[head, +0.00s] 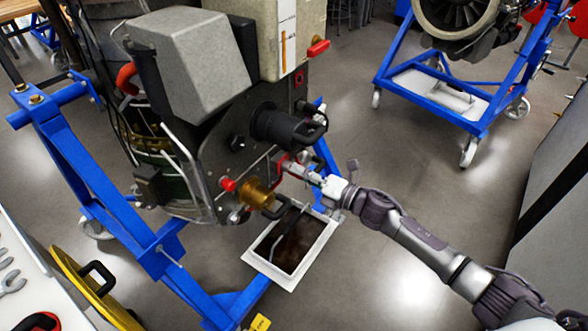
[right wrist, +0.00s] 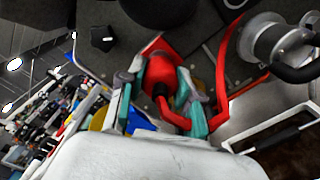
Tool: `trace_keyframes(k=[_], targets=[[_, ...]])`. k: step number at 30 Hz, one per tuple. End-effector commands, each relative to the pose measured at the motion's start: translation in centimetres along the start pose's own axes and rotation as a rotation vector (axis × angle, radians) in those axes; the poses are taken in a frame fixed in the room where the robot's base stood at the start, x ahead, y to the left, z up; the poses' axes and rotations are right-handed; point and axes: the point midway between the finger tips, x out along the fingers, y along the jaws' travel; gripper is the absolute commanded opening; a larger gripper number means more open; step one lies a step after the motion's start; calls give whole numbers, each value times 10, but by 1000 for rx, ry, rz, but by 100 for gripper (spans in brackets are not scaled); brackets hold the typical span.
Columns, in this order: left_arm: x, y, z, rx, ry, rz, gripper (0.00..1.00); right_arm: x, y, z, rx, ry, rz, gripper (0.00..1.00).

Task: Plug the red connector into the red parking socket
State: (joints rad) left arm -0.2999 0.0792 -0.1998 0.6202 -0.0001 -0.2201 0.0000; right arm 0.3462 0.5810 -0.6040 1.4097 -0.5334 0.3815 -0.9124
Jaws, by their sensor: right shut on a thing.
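The red connector (right wrist: 158,73) sits between the teal-padded fingers of my right gripper (right wrist: 163,85), which is shut on it. Its red cable (right wrist: 222,75) curves down and then up to the right. A red diamond-shaped plate (right wrist: 166,41) shows right behind the connector on the dark panel. It looks like the red socket's surround, but the opening is hidden, and I cannot tell whether the connector is in it. In the head view my right gripper (head: 300,171) reaches the panel's lower right, and the connector is mostly hidden. My left gripper is not in view.
A large black plug (head: 278,122) juts out above my gripper, and a brass fitting (head: 259,195) sits to its left. A white drip tray (head: 317,250) lies below. The blue stand (head: 105,200) frames the engine. Open floor (head: 390,285) is on the right.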

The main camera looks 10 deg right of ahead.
Motion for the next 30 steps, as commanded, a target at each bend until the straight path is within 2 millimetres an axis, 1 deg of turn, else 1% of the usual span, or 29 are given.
trace_keyframes(k=[9,17,30], targets=[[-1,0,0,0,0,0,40,-9,0,0,0,0,-1,0],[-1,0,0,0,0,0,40,-10,0,0,0,0,-1,0],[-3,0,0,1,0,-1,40,-34,-1,0,0,-1,-2,0]])
